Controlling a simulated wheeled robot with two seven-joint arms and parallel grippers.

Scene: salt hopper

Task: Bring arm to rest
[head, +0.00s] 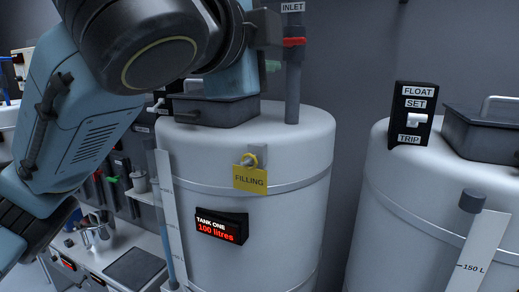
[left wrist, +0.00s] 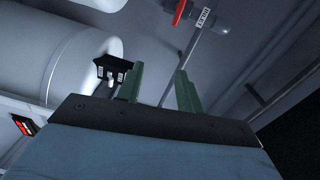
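My left arm (head: 75,120) comes in from the left of the head view and is raised in front of the top of tank one (head: 290,165). My right gripper is in neither view.
Tank one has a yellow FILLING tag (head: 250,178) and a display (head: 221,226) reading 100 litres. A red-handled inlet valve (head: 293,42) is above it. A float switch box (head: 411,115) stands on the right tank (head: 400,200). A bench (head: 105,250) is lower left.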

